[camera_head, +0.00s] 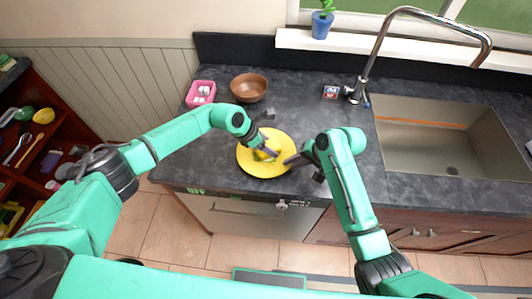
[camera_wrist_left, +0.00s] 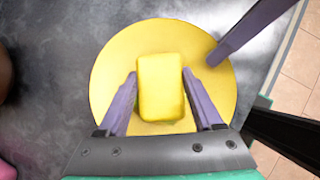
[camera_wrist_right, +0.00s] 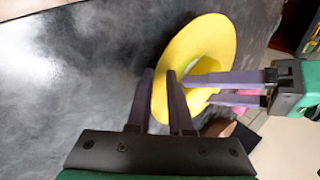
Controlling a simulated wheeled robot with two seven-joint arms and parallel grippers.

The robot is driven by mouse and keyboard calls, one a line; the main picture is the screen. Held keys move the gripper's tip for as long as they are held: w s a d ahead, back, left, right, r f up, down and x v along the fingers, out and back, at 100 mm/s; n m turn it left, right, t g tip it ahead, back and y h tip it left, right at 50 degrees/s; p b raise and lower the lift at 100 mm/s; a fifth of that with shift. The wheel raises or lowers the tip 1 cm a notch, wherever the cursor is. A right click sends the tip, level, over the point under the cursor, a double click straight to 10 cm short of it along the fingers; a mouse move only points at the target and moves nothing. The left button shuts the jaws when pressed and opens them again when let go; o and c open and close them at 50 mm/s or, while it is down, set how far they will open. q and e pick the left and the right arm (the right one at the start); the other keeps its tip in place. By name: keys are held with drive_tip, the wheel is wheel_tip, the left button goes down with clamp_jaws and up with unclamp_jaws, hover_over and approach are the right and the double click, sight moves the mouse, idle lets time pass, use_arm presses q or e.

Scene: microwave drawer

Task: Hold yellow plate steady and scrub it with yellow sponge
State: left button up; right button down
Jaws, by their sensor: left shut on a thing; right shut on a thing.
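The yellow plate (camera_head: 283,141) is on the dark counter near its front edge. The yellow sponge (camera_wrist_left: 160,85) is between the fingers of my left gripper (camera_wrist_left: 160,92), over the plate's surface. In the head view the sponge is mostly hidden by the fingers; contact with the plate is hard to judge. My right gripper (camera_wrist_right: 159,84) is shut on the plate's right rim in the head view, one finger on each side of the rim. The plate also shows in the right wrist view (camera_wrist_right: 222,40), with my left gripper (camera_wrist_right: 240,87) reaching over it.
A brown bowl (camera_head: 248,86) and a pink container (camera_head: 200,93) stand behind the plate to the left. A sink (camera_head: 450,140) with a tall tap (camera_head: 372,60) is at the right. The counter left of the sink is mostly clear.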

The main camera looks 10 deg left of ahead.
use_arm(q)
drive_tip(key=shift+s+a, duration=0.45)
drive_tip(key=shift+a, duration=0.25)
drive_tip(key=shift+w+d, duration=0.5)
drive_tip(key=shift+d, duration=0.3)
idle(0.8)
wheel_tip(320, 180, up, 6)
drive_tip(key=shift+f, duration=0.1)
drive_tip(key=a, duration=0.9)
idle(0.6)
